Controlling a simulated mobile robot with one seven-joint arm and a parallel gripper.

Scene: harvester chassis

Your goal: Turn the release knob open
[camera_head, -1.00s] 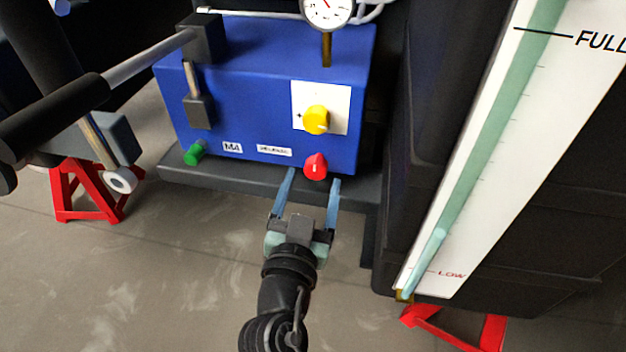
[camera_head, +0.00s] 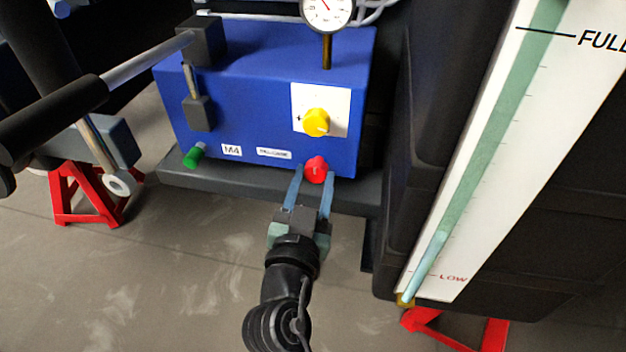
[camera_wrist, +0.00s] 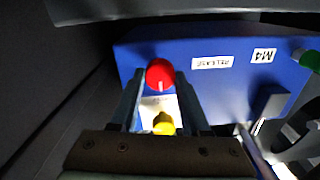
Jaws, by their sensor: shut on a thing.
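The red knob (camera_head: 316,169) sits low on the front of the blue box, to the right of a small white label that reads RELEASE in the wrist view (camera_wrist: 212,62). My gripper (camera_head: 316,177) reaches it from the front, with one blue-grey finger on each side. It is shut on the knob. In the wrist view the red knob (camera_wrist: 160,73) shows between the two fingertips, with a pale line on its face. The knob's base is hidden in the head view.
The blue box (camera_head: 250,110) carries a yellow knob (camera_head: 316,122) on a white plate, a green knob (camera_head: 194,156) and a gauge (camera_head: 327,11). A black-gripped lever (camera_head: 55,120) stands at left. A white level scale (camera_head: 480,150) and dark housing bound the right side.

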